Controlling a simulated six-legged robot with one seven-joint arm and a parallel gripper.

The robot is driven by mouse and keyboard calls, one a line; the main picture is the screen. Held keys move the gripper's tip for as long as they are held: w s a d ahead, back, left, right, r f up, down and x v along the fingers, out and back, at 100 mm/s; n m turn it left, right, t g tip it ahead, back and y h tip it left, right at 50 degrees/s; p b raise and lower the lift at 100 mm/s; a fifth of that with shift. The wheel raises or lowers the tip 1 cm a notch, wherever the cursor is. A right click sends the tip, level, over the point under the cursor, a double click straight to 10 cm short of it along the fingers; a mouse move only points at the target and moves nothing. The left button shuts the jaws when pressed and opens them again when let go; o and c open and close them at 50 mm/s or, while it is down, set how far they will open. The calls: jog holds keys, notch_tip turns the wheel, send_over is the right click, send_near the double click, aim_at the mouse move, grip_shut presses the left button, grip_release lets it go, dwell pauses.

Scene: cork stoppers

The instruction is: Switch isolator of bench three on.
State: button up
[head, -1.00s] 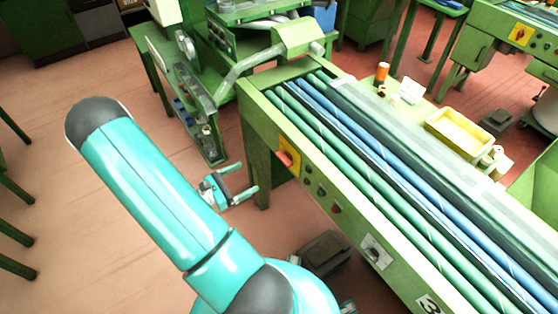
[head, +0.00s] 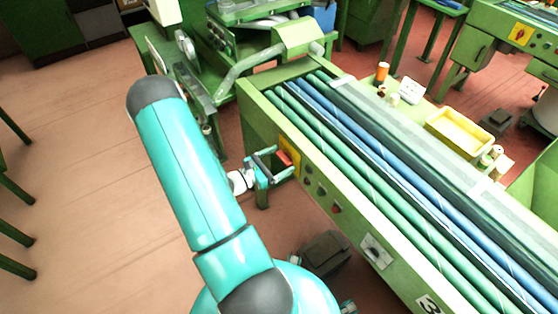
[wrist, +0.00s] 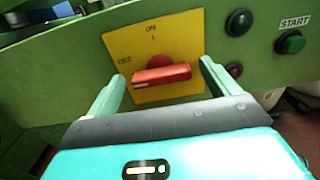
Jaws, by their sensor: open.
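The isolator is a yellow plate (wrist: 120,45) with a red handle (wrist: 162,75) on the green side of the bench (head: 330,222), which carries a "3" label (head: 428,303). In the wrist view the handle lies nearly level; the plate has ON at the top and OFF at the left. My gripper (wrist: 160,82) is open, with one finger on each side of the handle, left and right. I see gaps between fingers and handle; whether the fingertips reach its depth I cannot tell. In the head view the yellow plate (head: 291,147) is partly hidden by my gripper.
A green START button (wrist: 290,42) and dark buttons (wrist: 239,22) sit right of the plate. Blue and green rollers (head: 350,140) fill the bench top. The floor at left is open.

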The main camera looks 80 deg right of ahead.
jog(key=shift+s+d, duration=0.1)
jog(key=c, duration=1)
jog(key=shift+m, duration=0.3)
jog(key=m, duration=1.2)
jog(key=shift+f+m, duration=0.15)
jog(key=shift+m, duration=0.15)
jog(key=m, duration=0.4)
jog(key=shift+m, duration=0.4)
